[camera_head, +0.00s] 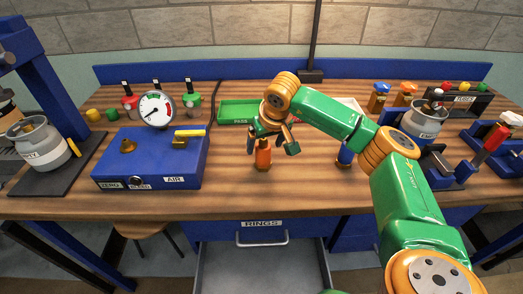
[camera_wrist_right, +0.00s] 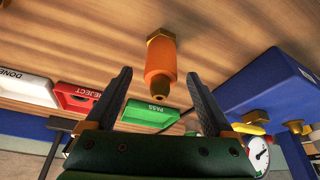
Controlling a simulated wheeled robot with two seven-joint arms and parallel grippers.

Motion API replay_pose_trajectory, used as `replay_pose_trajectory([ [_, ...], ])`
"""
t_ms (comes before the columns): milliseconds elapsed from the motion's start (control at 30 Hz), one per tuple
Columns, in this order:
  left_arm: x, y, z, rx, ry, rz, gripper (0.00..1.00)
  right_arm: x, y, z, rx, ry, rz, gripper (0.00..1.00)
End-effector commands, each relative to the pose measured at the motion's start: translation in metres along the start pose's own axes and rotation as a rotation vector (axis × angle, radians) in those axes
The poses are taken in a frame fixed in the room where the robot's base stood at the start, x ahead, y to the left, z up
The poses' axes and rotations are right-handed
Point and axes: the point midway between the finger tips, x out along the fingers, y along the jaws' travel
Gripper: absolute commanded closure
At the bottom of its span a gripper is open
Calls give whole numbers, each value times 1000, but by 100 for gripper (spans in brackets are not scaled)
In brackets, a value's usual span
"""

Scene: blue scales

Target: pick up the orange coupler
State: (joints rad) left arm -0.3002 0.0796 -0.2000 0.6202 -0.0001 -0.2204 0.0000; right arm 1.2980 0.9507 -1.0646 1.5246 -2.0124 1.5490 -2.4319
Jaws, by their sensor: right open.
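The orange coupler (camera_head: 263,156) stands upright on the wooden table, in the middle of the head view. It has a brass-coloured base; its top is partly hidden by my right gripper. My right gripper (camera_head: 272,143) is open above and around the coupler's top in the head view. In the right wrist view the coupler (camera_wrist_right: 160,60) lies between and slightly beyond the two spread fingertips of the gripper (camera_wrist_right: 159,74), and neither finger appears to touch it. My left gripper is not in view.
A blue box (camera_head: 150,162) with a gauge (camera_head: 157,109) stands left of the coupler. A green PASS tray (camera_head: 238,112) is behind it; red REJECT (camera_wrist_right: 80,97) and white DONE (camera_wrist_right: 25,86) trays show in the wrist view. An open RINGS drawer (camera_head: 262,270) juts out below the front edge.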

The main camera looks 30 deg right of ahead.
Motion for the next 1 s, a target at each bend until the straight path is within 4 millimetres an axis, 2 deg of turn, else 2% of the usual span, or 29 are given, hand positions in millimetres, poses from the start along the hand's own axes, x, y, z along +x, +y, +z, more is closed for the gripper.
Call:
replay_pose_trajectory([
  [133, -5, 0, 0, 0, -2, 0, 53, 18, 0, 0, 2, -2, -1, 13],
  [333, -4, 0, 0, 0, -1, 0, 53, 21, 0, 0, 2, 0, -3, 13],
  [367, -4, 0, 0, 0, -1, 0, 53, 20, 0, 0, 2, 0, -3, 18],
  [667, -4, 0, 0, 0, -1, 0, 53, 20, 0, 0, 3, 0, -3, 99],
  [1000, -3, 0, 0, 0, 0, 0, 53, 18, 0, -1, 3, 2, -4, 100],
])
